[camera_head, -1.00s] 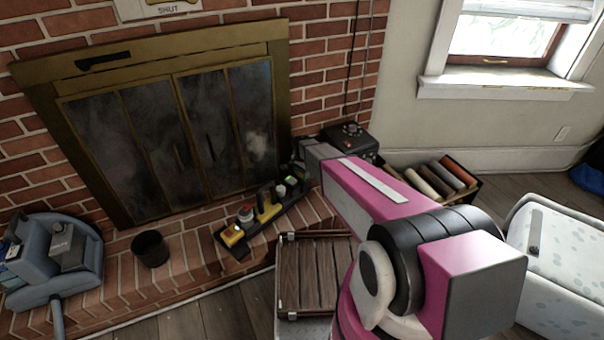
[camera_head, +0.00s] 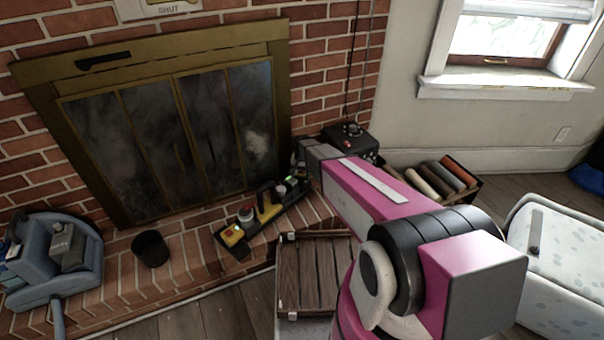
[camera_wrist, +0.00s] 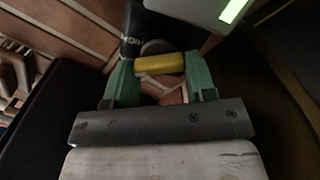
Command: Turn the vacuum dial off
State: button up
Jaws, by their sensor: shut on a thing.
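In the wrist view, my gripper (camera_wrist: 160,82) has two green fingers, one at each end of a short yellow bar (camera_wrist: 160,64), and is shut on it. A grey round part and a dark body with partly hidden lettering show just behind the bar. I cannot tell for sure whether the bar is the vacuum dial. In the head view, my pink arm reaches to the hearth's right end, and its grey end hides what the fingers hold. A black box with a knob on top (camera_head: 350,131) stands just behind my arm's end.
A dark tray (camera_head: 226,249) on the brick hearth holds a yellow box with a red button, a yellow tool and a green-lit device (camera_head: 292,181). A black cup (camera_head: 150,249) and a grey-blue machine (camera_head: 60,262) stand left. A slatted wooden crate (camera_head: 318,272) lies below the tray.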

jog(key=n, duration=0.6)
jog(key=shift+a, duration=0.15)
jog(key=n, duration=0.6)
dwell(0.5)
jog(key=o, duration=0.9)
jog(key=shift+o, duration=0.2)
notch_tip(320, 180, up, 11)
jog(key=shift+s+f, duration=0.1)
